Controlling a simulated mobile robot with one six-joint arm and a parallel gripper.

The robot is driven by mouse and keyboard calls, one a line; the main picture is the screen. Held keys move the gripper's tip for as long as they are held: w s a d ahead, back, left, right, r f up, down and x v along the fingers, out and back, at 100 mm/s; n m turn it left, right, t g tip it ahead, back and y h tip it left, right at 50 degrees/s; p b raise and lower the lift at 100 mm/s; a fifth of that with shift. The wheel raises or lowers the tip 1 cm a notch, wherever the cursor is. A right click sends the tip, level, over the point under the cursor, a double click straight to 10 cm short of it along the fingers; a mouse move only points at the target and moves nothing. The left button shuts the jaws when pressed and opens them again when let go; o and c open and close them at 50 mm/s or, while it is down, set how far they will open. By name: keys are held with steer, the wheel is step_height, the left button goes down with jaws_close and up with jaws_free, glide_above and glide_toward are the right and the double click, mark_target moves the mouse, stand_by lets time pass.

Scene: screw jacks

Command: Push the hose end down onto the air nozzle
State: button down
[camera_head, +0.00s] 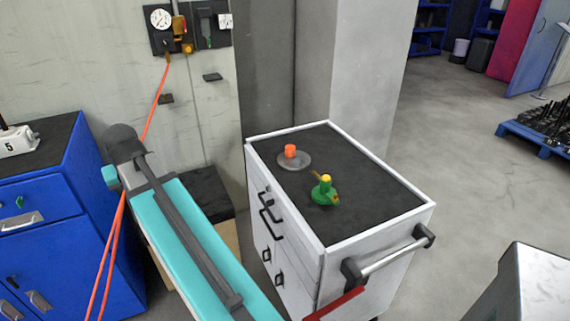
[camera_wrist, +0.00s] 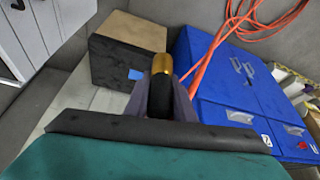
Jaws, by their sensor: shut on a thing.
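My gripper (camera_wrist: 160,88) is shut on a black cylindrical piece with a brass tip, likely the hose end (camera_wrist: 160,66). The brass tip points away from the wrist camera. An orange hose (camera_head: 154,105) hangs from a wall panel and passes behind my arm. It also shows in the wrist view (camera_wrist: 215,45), running close beside my gripper; its join to the held piece is hidden. My gripper's fingers cannot be made out in the head view. On the cart top stand a green fitting with a yellow top (camera_head: 325,190) and an orange piece (camera_head: 290,151) on a grey disc. I cannot tell which is the air nozzle.
The white drawer cart (camera_head: 395,217) has a dark, mostly clear top. A blue cabinet (camera_head: 50,205) stands at left. A brown box with a black top (camera_wrist: 128,50) sits near my gripper. The wall panel (camera_head: 184,28) carries gauges; a pillar rises behind the cart.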

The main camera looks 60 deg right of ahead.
steer(key=s+d+m+g+h+p, duration=0.1)
steer(key=s+d+m+g+p, duration=0.15)
steer(key=s+d+m, duration=0.6)
steer(key=s+d+m+g+h+p, duration=0.1)
steer(key=s+d+m+h+p, duration=0.15)
steer(key=s+d, duration=1.1)
steer(key=s+d+m+g+y+p, duration=0.1)
steer(key=s+d+m+g+p, duration=0.1)
steer(key=s+d+m, duration=0.4)
steer(key=s+d+r+m+g+y+p, duration=0.1)
steer(key=s+d+m, duration=0.5)
steer(key=s+d, duration=0.6)
steer(key=s+g+p, duration=0.1)
steer(key=s+p, duration=0.1)
steer(key=s, duration=0.4)
steer(key=shift+s+f+g, duration=0.1)
steer(key=shift+f+g, duration=0.05)
steer(key=shift+g, duration=0.1)
steer(key=shift+f+b, duration=1.1)
steer(key=shift+f, duration=0.85)
steer(key=shift+f+b, duration=1.15)
steer(key=shift+f, duration=0.55)
steer(key=c, duration=1.4)
jaws_free()
steer(key=shift+c, duration=0.2)
